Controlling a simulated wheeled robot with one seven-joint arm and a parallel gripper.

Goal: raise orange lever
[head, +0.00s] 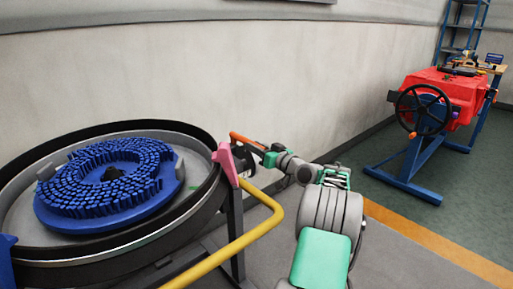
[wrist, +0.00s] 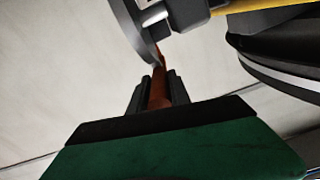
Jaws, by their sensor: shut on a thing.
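The orange lever (head: 240,137) sticks out beside the right rim of the round tank in the head view, slanting slightly down to the right. My gripper (head: 258,147) is at the lever's right end. In the wrist view the lever (wrist: 160,88) runs between the two dark fingers of my gripper (wrist: 160,92), which are shut on it. The lever's far end passes behind a grey curved part in the wrist view. The fingers partly hide the gripped length.
The tank (head: 25,190) holds a blue bristled brush disc (head: 70,215). A pink bracket (head: 226,163) and a yellow rail (head: 230,248) stand close to my arm. A red bench with a black handwheel (head: 423,110) stands at the right, with open floor before it.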

